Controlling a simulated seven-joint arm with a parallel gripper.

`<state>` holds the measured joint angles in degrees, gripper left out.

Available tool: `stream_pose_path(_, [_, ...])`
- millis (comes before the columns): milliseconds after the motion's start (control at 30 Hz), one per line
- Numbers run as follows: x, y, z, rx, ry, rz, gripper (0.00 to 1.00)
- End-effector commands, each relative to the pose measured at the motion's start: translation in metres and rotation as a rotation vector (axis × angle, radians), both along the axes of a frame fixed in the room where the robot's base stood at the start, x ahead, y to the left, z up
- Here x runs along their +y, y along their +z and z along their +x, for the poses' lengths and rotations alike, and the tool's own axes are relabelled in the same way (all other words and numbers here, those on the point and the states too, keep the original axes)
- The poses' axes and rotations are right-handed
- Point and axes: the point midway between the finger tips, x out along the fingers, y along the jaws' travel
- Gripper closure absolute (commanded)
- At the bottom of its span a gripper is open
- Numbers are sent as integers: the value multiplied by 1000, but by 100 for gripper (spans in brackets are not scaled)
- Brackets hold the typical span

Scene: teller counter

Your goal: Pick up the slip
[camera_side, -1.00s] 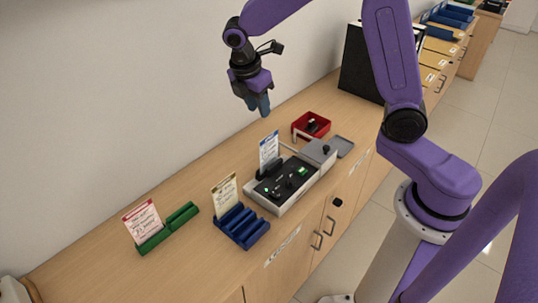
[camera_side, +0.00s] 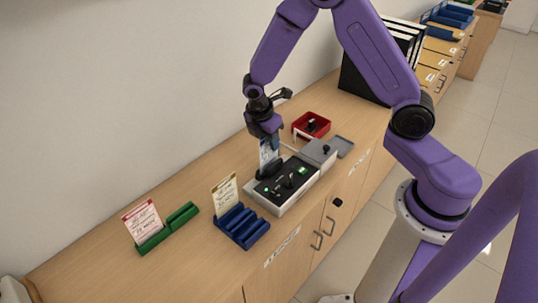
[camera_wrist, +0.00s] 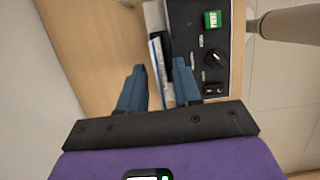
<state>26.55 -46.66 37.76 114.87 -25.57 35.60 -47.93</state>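A white slip with blue print (camera_side: 264,156) stands upright in a dark holder (camera_side: 268,168) at the back left of the grey device (camera_side: 290,201). My gripper (camera_side: 271,146) is directly above it, fingers pointing down, and hides part of the slip. In the wrist view the blue fingers of my gripper (camera_wrist: 160,68) are apart, and the slip (camera_wrist: 154,62) shows nearly edge-on between them. I cannot tell whether either finger touches it. A cream slip (camera_side: 225,194) stands at a blue rack (camera_side: 242,226), and a pink slip (camera_side: 142,222) stands in a green holder (camera_side: 154,242).
Black binders (camera_side: 365,70) stand farther right. The counter's left side has bare room.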

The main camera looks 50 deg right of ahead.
Motion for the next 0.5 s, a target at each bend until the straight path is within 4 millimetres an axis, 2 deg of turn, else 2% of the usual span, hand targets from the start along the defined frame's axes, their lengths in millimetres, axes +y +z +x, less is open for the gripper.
stream_pose_path(100, [-4, -14, 0, 2, -1, -1, 67])
stream_pose_path(200, [-6, -21, 0, 1, 1, 0, 67])
stream_pose_path(467, [-6, -22, 0, -1, 0, 1, 67])
stream_pose_path(500, [-6, -22, 0, -1, 0, 1, 77])
